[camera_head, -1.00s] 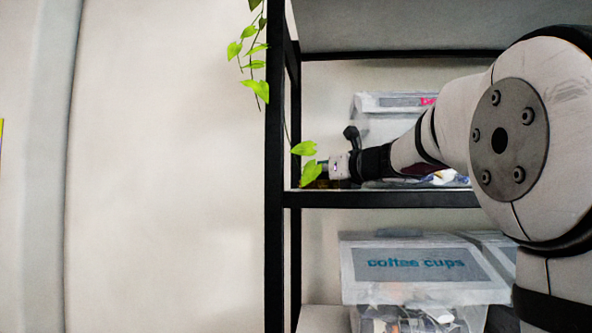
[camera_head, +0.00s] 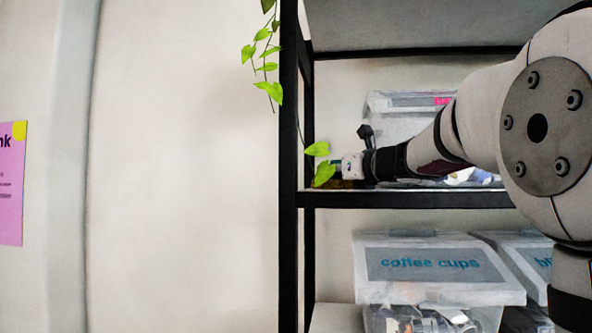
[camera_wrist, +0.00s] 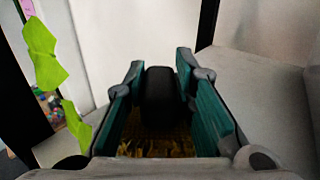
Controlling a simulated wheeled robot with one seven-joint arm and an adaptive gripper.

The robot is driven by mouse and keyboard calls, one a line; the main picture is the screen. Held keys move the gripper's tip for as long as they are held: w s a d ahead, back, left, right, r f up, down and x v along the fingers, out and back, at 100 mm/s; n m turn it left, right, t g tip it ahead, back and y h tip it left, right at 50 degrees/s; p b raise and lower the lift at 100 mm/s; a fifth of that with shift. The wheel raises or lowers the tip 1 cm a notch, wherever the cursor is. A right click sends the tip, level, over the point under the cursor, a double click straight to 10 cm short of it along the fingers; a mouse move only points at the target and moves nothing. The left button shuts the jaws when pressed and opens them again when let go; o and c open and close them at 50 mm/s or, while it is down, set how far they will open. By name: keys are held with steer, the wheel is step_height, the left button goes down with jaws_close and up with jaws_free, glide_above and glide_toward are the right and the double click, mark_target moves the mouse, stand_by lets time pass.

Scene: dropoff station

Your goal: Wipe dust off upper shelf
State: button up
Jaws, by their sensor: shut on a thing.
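My gripper (camera_wrist: 160,100) has teal fingers on both sides of a black rounded thing (camera_wrist: 160,97), with a yellow-brown textured part (camera_wrist: 158,138) below it; it looks like a brush or scrubber. The gripper is shut on it. In the head view my gripper (camera_head: 350,166) is at the left end of a shelf with a black front edge (camera_head: 420,199), close to the left post; its fingers are partly hidden by leaves. The wrist view shows a pale grey shelf surface (camera_wrist: 265,90) beside the gripper. I cannot make out dust.
Green leaves (camera_head: 322,165) hang at the left post (camera_head: 289,150), and show close by in the wrist view (camera_wrist: 45,60). A clear bin (camera_head: 395,115) stands behind my arm. A "coffee cups" bin (camera_head: 440,265) is on the level below. Another shelf (camera_head: 420,35) is overhead.

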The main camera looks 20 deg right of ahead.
steer(key=shift+w+d+f, duration=0.2)
steer(key=shift+w+d, duration=0.3)
steer(key=shift+w, duration=0.3)
steer(key=shift+s+a, duration=0.1)
steer(key=shift+s+a+p, duration=0.2)
steer(key=shift+s+a, duration=0.2)
steer(key=shift+s, duration=0.2)
steer(key=shift+s+a+p, duration=0.15)
steer(key=shift+s+a, duration=0.2)
steer(key=shift+s, duration=0.2)
steer(key=shift+w+d+r, duration=0.1)
steer(key=shift+w+d, duration=0.35)
steer(key=shift+w, duration=0.2)
steer(key=shift+w+d+r, duration=0.1)
steer(key=shift+w+d, duration=0.3)
steer(key=shift+w, duration=0.2)
steer(key=shift+s+a+p, duration=0.15)
steer(key=shift+s+a, duration=0.3)
steer(key=shift+s, duration=0.2)
steer(key=shift+s+a+p, duration=0.15)
steer(key=shift+s+a, duration=0.25)
steer(key=shift+s, duration=0.2)
steer(key=shift+w+d+f, duration=0.1)
steer(key=shift+w+d, duration=0.35)
steer(key=shift+w, duration=0.2)
steer(key=shift+w+d+f, duration=0.1)
steer(key=shift+w+d, duration=0.3)
steer(key=shift+w, duration=0.2)
steer(key=shift+s+a, duration=0.4)
steer(key=shift+s, duration=0.25)
